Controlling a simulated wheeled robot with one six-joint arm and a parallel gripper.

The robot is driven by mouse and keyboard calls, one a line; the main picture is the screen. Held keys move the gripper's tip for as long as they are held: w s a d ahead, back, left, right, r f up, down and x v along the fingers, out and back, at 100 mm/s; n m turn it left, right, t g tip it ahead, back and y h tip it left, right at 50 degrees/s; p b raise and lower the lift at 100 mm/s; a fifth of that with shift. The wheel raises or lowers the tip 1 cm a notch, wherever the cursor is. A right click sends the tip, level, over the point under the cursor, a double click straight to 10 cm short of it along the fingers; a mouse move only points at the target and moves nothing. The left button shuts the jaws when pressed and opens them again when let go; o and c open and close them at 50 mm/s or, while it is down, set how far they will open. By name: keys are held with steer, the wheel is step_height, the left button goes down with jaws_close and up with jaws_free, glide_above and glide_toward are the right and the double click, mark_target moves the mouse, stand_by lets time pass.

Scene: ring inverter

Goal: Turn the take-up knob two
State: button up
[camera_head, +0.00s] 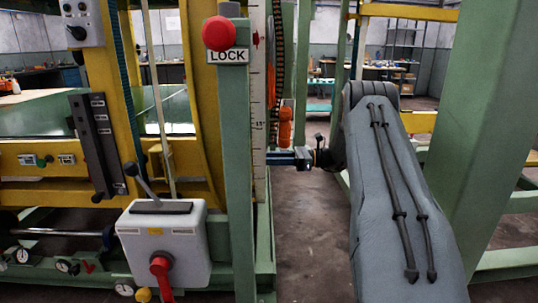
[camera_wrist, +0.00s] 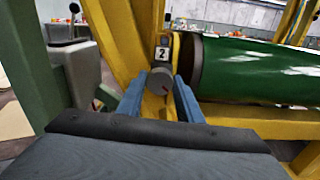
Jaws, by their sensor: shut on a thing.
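In the head view my gripper (camera_head: 283,158) reaches left past the scale post, and the knob is hidden there.
A green roller (camera_wrist: 250,68) lies right of the knob. In the head view, a red button (camera_head: 219,33) marked LOCK tops a green post (camera_head: 238,150). A grey box (camera_head: 165,240) with a lever and red handle stands lower left. A green column (camera_head: 485,130) is at right.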

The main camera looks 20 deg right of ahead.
steer(key=shift+w+d+r+m+p, duration=0.1)
steer(key=shift+m+p, duration=0.75)
steer(key=shift+m, duration=3.05)
steer(key=shift+d+r+m+p, duration=0.1)
steer(key=shift+m+p, duration=0.75)
steer(key=shift+m, duration=3.05)
steer(key=o, duration=1)
steer(key=shift+f, duration=0.1)
steer(key=shift+o, duration=0.2)
steer(key=shift+a, duration=0.1)
steer(key=shift+f, duration=0.1)
